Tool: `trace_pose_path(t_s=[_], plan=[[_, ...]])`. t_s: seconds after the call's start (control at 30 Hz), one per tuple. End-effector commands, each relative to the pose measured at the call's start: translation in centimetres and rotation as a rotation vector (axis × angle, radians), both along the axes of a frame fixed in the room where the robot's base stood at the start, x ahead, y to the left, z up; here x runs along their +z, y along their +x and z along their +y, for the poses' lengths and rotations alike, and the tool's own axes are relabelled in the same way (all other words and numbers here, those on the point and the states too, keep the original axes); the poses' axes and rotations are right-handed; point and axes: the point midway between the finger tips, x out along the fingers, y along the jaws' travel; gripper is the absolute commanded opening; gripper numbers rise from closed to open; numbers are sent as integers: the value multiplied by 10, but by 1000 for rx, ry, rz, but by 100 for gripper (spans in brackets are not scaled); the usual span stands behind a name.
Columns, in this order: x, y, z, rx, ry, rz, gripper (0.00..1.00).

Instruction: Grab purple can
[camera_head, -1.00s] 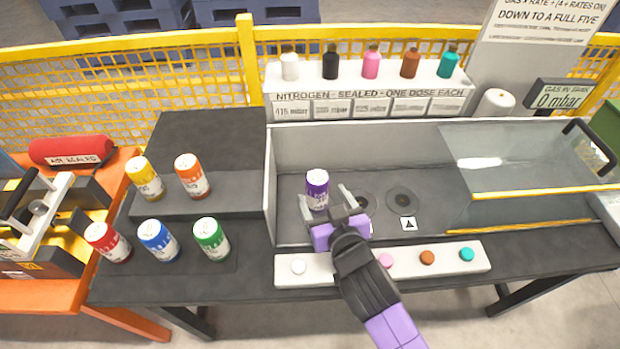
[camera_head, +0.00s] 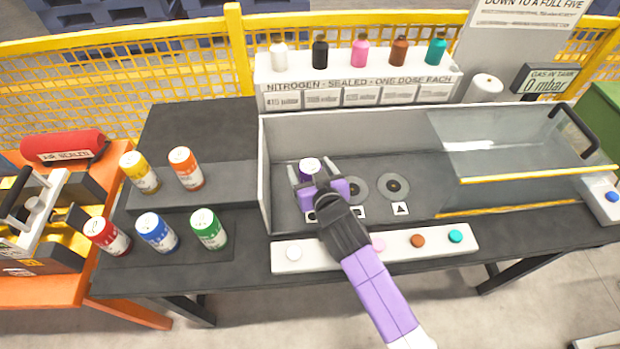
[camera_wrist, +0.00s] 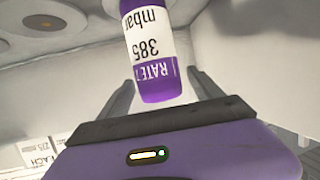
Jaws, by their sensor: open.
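The purple can (camera_head: 310,167) stands inside the grey open-topped tank, near its left end. In the wrist view the can (camera_wrist: 150,50) shows a white label with "385 mbar" and purple bands, between the two fingers. My gripper (camera_head: 313,177) is open around the can, one finger on each side. In the wrist view my gripper (camera_wrist: 162,90) shows a gap between the can and each finger. The can's lower part is hidden behind my gripper in the head view.
The tank's left wall (camera_head: 264,175) stands close to my gripper. A button strip (camera_head: 340,254) runs along the front. Yellow (camera_head: 139,172), orange (camera_head: 186,168), red (camera_head: 107,236), blue (camera_head: 157,233) and green (camera_head: 208,230) cans stand left. A clear cover (camera_head: 500,150) is at right.

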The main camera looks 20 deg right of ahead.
Motion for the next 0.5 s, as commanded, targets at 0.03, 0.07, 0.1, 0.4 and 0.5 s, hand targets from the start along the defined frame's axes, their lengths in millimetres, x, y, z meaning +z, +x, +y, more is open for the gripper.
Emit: trace_pose_path(t_s=[0.03,0.07,0.1,0.4,0.5], plan=[[0,0,0,0,0,0,75],[0,0,0,0,0,0,75],[0,0,0,0,0,0,73],[0,-1,0,0,0,0,14],[0,-1,0,0,0,0,0]])
